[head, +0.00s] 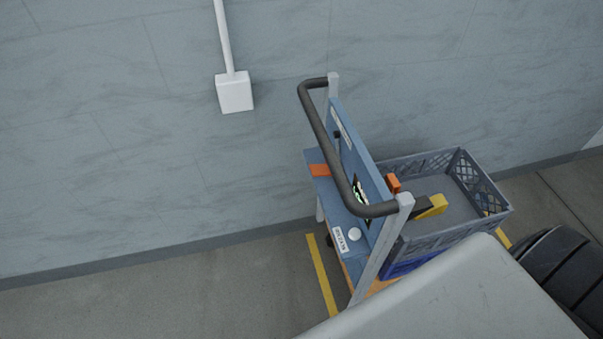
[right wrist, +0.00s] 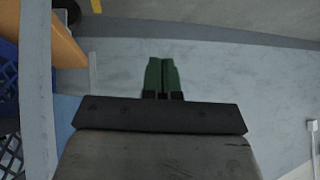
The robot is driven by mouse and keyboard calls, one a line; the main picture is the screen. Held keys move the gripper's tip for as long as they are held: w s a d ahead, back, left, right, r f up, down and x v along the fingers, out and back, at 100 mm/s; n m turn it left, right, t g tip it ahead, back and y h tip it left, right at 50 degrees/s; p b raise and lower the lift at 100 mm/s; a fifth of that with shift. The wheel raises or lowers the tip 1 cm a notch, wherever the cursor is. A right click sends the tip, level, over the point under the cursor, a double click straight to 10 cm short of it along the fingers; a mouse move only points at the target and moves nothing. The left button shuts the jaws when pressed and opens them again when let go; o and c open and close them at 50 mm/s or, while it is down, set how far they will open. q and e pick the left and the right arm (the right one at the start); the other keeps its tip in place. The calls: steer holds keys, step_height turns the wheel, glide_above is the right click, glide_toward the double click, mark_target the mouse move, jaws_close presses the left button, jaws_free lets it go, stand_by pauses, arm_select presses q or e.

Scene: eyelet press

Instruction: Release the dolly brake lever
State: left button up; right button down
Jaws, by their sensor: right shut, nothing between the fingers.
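The dolly stands against the wall, with a dark curved push handle (head: 322,135) on grey posts and a blue upright panel (head: 357,150). A yellow-and-black lever-like part (head: 437,204) shows behind the near post, at the crate; I cannot tell whether it is the brake lever. A small orange part (head: 393,183) sits beside the panel. In the right wrist view my right gripper (right wrist: 162,62) has its green fingers together, with nothing between them. It points at the bare wall, beside the dolly's grey post (right wrist: 38,90) and orange deck (right wrist: 66,38). My left gripper is out of view.
A grey crate (head: 448,235) with an open top stands on the dolly, above a blue crate (head: 398,267). A white wall box (head: 235,92) with a pipe is at upper left. Yellow floor lines (head: 321,274) flank the dolly. Floor to the left is clear.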

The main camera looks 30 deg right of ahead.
steer(key=w+a+r+m+t+h+b, duration=0.25)
steer(key=w+r+m+t, duration=0.55)
steer(key=w+r, duration=0.95)
steer(key=d+r+m+g+h, duration=0.3)
steer(key=r+m+h, duration=0.4)
steer(key=r+m, duration=0.2)
steer(key=w+d+r+m+g+h+b, duration=0.1)
steer(key=d+r+m+g+h, duration=0.2)
steer(key=r+m+h, duration=0.4)
steer(key=shift+w+d+r+m+g+h+b, duration=0.2)
steer(key=shift+d+r+m+g+h+b, duration=0.3)
steer(key=shift+r+m, duration=1.5)
steer(key=shift+a+f+m, duration=0.15)
steer(key=shift+f+m, duration=0.55)
steer(key=p+x, duration=0.1)
steer(key=x, duration=0.8)
steer(key=shift+w+f, duration=0.1)
steer(key=shift+w, duration=0.05)
steer(key=w, duration=0.1)
steer(key=w+d, duration=0.1)
steer(key=w, duration=0.1)
steer(key=shift+w+d+f, duration=0.1)
steer(key=shift+d+f, duration=0.05)
steer(key=shift+d, duration=0.2)
steer(key=shift+w+d, duration=0.1)
steer(key=shift+w, duration=0.35)
